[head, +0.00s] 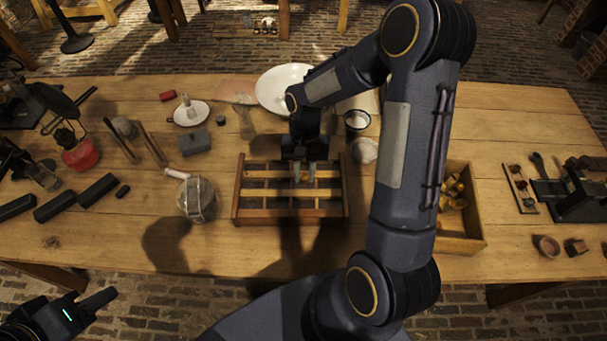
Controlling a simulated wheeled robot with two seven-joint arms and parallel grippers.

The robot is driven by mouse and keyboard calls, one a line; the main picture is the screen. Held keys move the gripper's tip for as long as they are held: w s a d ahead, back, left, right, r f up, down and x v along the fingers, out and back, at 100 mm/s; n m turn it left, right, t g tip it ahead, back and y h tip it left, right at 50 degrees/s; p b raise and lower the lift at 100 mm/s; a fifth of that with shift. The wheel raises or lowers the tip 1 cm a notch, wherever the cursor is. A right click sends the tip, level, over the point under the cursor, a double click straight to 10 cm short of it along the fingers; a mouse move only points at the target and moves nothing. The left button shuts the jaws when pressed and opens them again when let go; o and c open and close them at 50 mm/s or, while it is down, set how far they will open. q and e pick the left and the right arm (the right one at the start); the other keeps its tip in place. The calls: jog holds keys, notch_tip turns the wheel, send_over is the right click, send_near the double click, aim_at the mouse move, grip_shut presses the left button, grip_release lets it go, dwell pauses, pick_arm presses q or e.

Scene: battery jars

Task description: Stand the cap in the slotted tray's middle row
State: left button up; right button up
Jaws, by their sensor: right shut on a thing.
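The slotted wooden tray (240,190) lies on the table in front of me, with slats running left to right that split it into rows. My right gripper (304,176) reaches down over the tray's right half, fingers pointing toward me. It is shut on a small brass-coloured thing, which looks like the cap (303,179); the fingers hide most of it. The cap appears over the middle part of the tray, but I cannot tell whether it touches a slat. My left gripper (98,300) is low at the left, off the table's front edge and empty; its jaw opening is unclear.
A wooden box (472,243) with several brass pieces stands right of the tray, partly behind my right arm. A glass jar (196,199) stands close left of the tray. A white plate (283,87) and a dark-rimmed cup (357,121) are behind.

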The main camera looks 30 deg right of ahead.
aim_at(304, 178)
jog(key=shift+w+d+f, duration=0.15)
jog(key=shift+w+f, duration=0.3)
jog(key=shift+f, duration=0.1)
jog(key=shift+w+f, duration=0.1)
jog(key=shift+f, duration=1.55)
jog(key=shift+f, duration=0.15)
jog(key=o, duration=0.7)
jog(key=shift+c, duration=0.2)
